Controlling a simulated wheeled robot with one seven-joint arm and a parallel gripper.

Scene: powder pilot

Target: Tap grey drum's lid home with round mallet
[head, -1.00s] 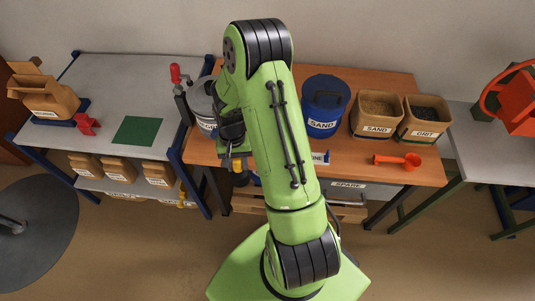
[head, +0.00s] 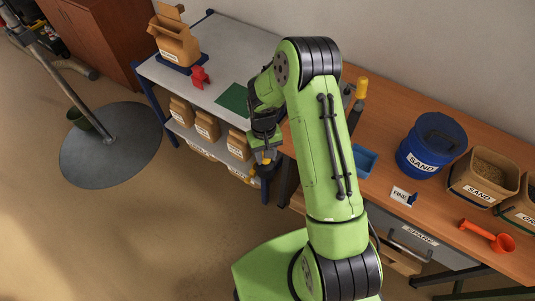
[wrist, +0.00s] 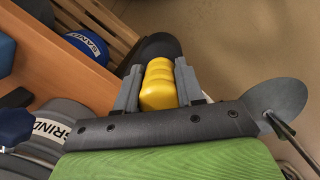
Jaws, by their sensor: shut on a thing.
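My gripper (wrist: 157,88) is shut on the yellow grip (wrist: 158,85) of a tool, which I take to be the round mallet. A black rounded part (wrist: 158,47) shows beyond the grip. In the head view my gripper (head: 265,150) hangs at the orange bench's left end, with a bit of yellow below it. The grey drum (wrist: 62,109), labelled "GRIND", is partly in the wrist view at lower left, beside my gripper and apart from the held tool. My arm hides the drum in the head view. How its lid sits cannot be told.
On the orange bench (head: 455,218) are a blue SAND drum (head: 432,145), a sand bin (head: 483,178), an orange scoop (head: 487,236), a blue tray (head: 363,162) and an upright yellow-topped tool (head: 360,89). The grey table (head: 215,88) holds a carton, a red object and a green mat.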

